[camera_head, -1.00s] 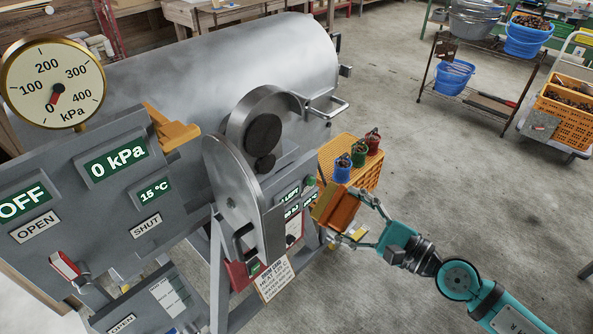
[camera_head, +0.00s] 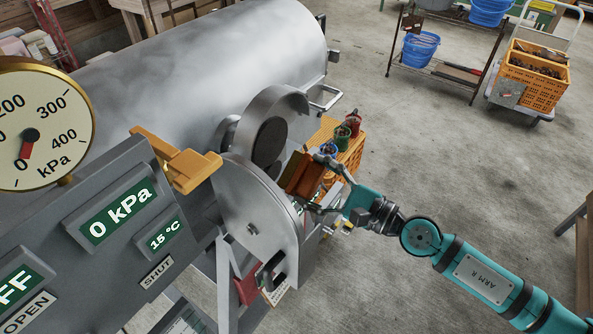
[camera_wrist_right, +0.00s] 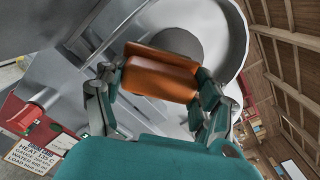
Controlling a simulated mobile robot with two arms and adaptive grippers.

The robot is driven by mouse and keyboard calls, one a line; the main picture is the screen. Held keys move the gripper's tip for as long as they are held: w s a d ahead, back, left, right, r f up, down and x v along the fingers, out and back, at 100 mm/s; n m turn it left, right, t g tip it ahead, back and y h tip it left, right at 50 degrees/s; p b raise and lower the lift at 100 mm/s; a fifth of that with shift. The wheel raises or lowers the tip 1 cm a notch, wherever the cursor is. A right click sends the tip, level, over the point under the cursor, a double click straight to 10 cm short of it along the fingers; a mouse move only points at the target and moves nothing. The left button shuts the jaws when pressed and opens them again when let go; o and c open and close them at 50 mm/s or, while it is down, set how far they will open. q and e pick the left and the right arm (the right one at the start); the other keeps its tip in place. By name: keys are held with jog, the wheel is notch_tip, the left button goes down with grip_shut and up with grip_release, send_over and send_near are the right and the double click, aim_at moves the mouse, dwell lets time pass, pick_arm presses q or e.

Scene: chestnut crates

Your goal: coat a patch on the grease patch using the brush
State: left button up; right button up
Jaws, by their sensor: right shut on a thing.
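My right gripper (camera_head: 321,183) is shut on an orange-brown block (camera_head: 303,174), which I take to be the brush. In the wrist view the block (camera_wrist_right: 160,77) lies across between the two fingers of the right gripper (camera_wrist_right: 157,88). A dark round patch (camera_head: 269,141), likely the grease patch, is inside the steel ring at the vessel's end. The brush is just right of and below it in the head view. In the wrist view a grey disc (camera_wrist_right: 181,42) is partly hidden behind the brush. I cannot tell if they touch. My left gripper is not in view.
A steel lid (camera_head: 252,218) stands open left of the brush. A yellow lever (camera_head: 178,160) juts out above the control panel (camera_head: 97,222). Open floor lies to the right.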

aim_at(286, 167)
jog(key=shift+w+a+r, duration=0.1)
jog(key=shift+w+a, duration=0.05)
jog(key=shift+a, duration=0.1)
jog(key=shift+r+p, duration=0.1)
jog(key=shift+p, duration=0.2)
jog(key=shift+p+x, duration=0.55)
jog(key=shift+x, duration=1.4)
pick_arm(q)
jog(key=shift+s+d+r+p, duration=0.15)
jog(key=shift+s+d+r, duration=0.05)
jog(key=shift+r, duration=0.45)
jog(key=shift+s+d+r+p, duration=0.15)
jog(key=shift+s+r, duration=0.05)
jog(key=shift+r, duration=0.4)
pick_arm(e)
jog(key=shift+w+a, duration=0.2)
jog(key=shift+a, duration=0.05)
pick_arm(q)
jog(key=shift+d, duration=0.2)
pick_arm(e)
jog(key=shift+w+a, duration=0.2)
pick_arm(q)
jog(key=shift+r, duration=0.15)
pick_arm(e)
jog(key=shift+w+a, duration=0.35)
jog(key=shift+a, duration=0.2)
